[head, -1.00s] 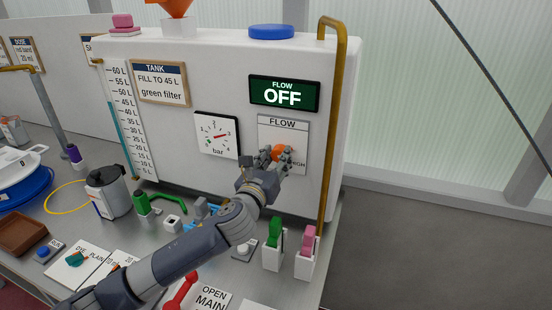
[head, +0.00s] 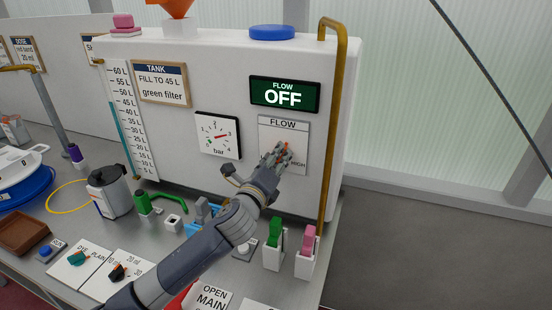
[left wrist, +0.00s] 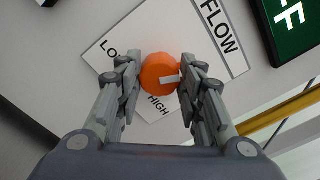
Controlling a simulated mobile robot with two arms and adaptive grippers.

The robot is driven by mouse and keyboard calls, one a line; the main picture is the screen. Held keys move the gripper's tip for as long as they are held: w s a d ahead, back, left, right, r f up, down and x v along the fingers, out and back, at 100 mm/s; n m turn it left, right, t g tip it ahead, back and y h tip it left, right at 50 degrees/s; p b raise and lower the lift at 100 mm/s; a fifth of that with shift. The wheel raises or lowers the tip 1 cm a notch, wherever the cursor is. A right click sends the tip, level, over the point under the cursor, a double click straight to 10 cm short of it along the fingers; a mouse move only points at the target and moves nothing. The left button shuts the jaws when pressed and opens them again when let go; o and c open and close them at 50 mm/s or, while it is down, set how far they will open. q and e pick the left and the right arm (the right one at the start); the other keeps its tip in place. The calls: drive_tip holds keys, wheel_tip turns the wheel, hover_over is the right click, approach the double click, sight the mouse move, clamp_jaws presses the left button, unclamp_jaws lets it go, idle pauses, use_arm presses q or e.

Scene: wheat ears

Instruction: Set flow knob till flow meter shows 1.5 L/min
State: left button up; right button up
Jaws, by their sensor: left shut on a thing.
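The orange flow knob (left wrist: 158,73) sits on the white FLOW plate (head: 297,134), which carries the words LOW and HIGH. My left gripper (head: 279,153) is at the plate, shut on the knob with a finger on each side, as the left wrist view (left wrist: 155,80) shows. The knob's white mark points toward the HIGH side. In the head view the fingers hide most of the knob. The flow meter (head: 284,95) above the plate reads OFF. My right gripper is not in view.
A bar gauge (head: 217,135) is left of the plate. A brass pipe (head: 330,130) runs down the tank's right side. Green (head: 275,233) and pink (head: 308,240) handled holders stand below. Dial cards and a grey filter pot (head: 109,190) are on the bench at left.

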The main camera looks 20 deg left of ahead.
use_arm(q)
drive_tip(key=n+p, duration=0.1)
drive_tip(key=n, duration=0.7)
drive_tip(key=n+p, duration=0.1)
drive_tip(key=n, duration=0.7)
drive_tip(key=n+p, duration=0.1)
drive_tip(key=n, duration=0.7)
drive_tip(key=shift+d+f, duration=0.1)
drive_tip(key=shift+f, duration=0.2)
drive_tip(key=shift+n, duration=0.5)
drive_tip(key=o, duration=1.1)
drive_tip(key=shift+c, duration=0.2)
